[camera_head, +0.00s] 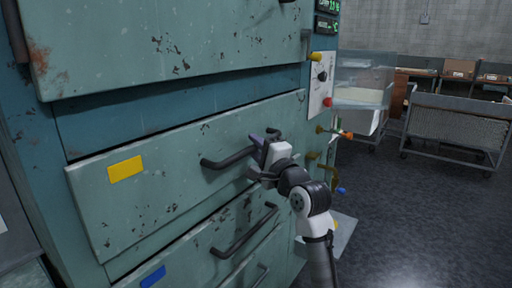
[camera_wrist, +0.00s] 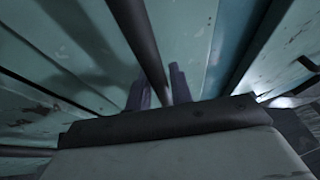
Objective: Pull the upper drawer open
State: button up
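The teal cabinet has a drawer front with a yellow label (camera_head: 125,169), and a drawer with a blue label (camera_head: 152,277) lies below it. The yellow-labelled drawer has a dark bar handle (camera_head: 225,161). My gripper (camera_head: 264,146) is at the right part of this handle. In the wrist view the handle bar (camera_wrist: 140,40) runs between my two fingers (camera_wrist: 160,90), one close on each side, and they look shut on it. The fingertip contact is partly hidden by the gripper body. No clear gap shows that this drawer is out from the cabinet.
A large worn panel (camera_head: 170,45) overhangs above the drawer. Colored knobs and valves, including a red knob (camera_head: 328,102), stick out at the cabinet's right side. A metal cart (camera_head: 455,125) stands farther back. The dark floor (camera_head: 425,220) at right is clear.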

grip_shut()
jog(key=s+d+p, duration=0.2)
jog(key=s+d, duration=0.9)
jog(key=d, duration=0.5)
jog(key=s+d+p, duration=0.2)
jog(key=s+d, duration=1)
jog(key=d, duration=0.4)
jog(key=shift+s+d, duration=0.15)
jog(key=shift+s, duration=0.1)
jog(key=shift+o, duration=2.1)
grip_release()
jog(key=b+v, duration=0.3)
jog(key=v, duration=1)
jog(key=shift+s+d, duration=0.2)
jog(key=shift+s, duration=0.15)
